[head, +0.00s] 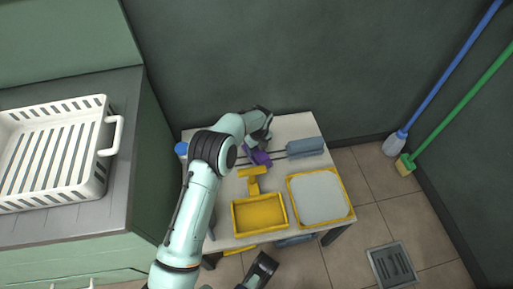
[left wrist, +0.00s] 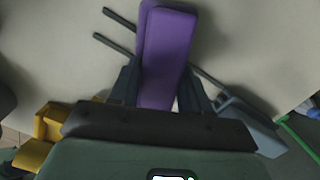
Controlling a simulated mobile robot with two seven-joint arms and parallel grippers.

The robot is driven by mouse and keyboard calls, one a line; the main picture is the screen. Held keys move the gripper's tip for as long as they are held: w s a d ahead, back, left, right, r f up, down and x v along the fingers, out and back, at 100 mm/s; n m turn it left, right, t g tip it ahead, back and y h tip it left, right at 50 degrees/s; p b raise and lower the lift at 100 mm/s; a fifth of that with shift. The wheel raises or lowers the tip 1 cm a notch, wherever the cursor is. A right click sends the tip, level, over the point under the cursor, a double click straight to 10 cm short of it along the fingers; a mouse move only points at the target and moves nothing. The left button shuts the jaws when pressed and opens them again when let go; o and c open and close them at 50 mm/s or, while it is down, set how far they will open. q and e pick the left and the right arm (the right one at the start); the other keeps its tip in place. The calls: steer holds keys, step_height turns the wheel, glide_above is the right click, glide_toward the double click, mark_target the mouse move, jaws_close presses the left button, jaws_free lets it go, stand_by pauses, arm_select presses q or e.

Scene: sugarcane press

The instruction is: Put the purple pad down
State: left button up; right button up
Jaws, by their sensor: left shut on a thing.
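The purple pad (head: 262,157) is in my left gripper (head: 257,146), over the back middle of the small table (head: 222,226). In the left wrist view the pad (left wrist: 166,50) is a long flat block between the two dark fingers, which are shut on it. It reaches out beyond the fingertips. Two thin dark rods pass beneath it. I cannot tell whether the pad touches the rods or the table. A dark end piece, perhaps my right gripper (head: 261,269), shows at the bottom of the head view; its jaws are unclear.
A grey-blue block (head: 305,147) with rods lies right of the pad. A yellow box (head: 259,214), a smaller yellow piece (head: 252,180) and a yellow-rimmed tray (head: 320,197) stand nearer the front. A white slatted basket (head: 55,150) sits on the left counter. A wall closes the back.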

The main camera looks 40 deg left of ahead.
mark_target(258, 149)
arm_select(q)
steer(key=shift+f, duration=0.1)
arm_select(e)
steer(key=shift+f, duration=0.1)
arm_select(q)
steer(key=shift+f+b, duration=0.3)
steer(key=o, duration=1.2)
arm_select(e)
steer(key=shift+s+f, duration=0.25)
steer(key=shift+s, duration=0.25)
arm_select(q)
steer(key=shift+r, duration=0.1)
arm_select(e)
steer(key=shift+w, duration=0.1)
arm_select(q)
steer(key=shift+r, duration=0.2)
step_height(258, 149, up, 12)
steer(key=d+p, duration=0.1)
steer(key=p, duration=0.2)
steer(key=shift+s+d+p, duration=0.2)
steer(key=shift+p, duration=0.1)
arm_select(e)
steer(key=w+r+t, duration=0.2)
steer(key=w+r, duration=0.3)
steer(key=w, duration=0.1)
steer(key=shift+w+a+r, duration=0.25)
steer(key=shift+w+a, duration=0.1)
steer(key=shift+a, duration=0.1)
steer(key=shift+s+d, duration=0.1)
